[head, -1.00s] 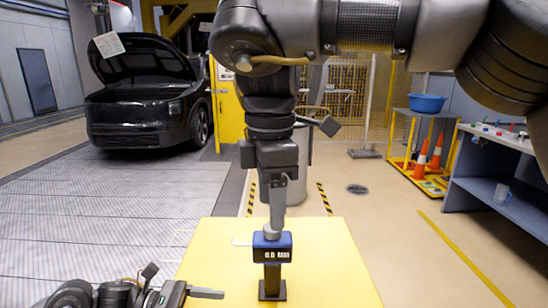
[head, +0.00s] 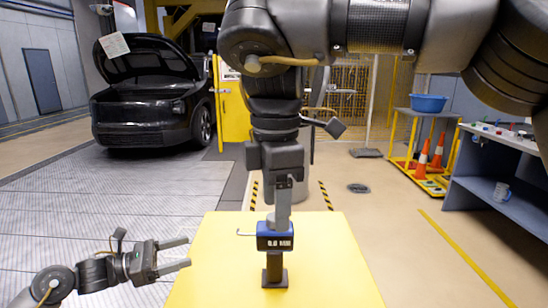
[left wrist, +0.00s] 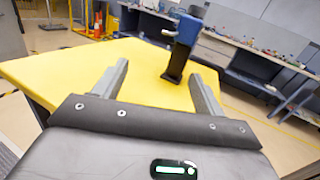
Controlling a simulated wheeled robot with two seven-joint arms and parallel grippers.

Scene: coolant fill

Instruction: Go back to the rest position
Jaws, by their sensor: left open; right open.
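My left gripper (head: 188,252) is open and empty, at the left edge of the yellow table (head: 215,285), with its fingers pointing right. In the left wrist view its two fingers (left wrist: 159,72) stand apart with nothing between them. My right gripper (head: 281,212) hangs down over the table. Its fingers overlap the top of a blue device (head: 275,241) with a small display; I cannot tell whether they touch it. The device stands upright on a dark post (head: 274,268). It also shows in the left wrist view (left wrist: 187,30), beyond my left fingers.
A black car (head: 150,105) with its hood up stands at the back left. At the right are a workbench (head: 505,170), a yellow cart with a blue basin (head: 429,103), and orange cones (head: 437,152). The table around the post is mostly clear.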

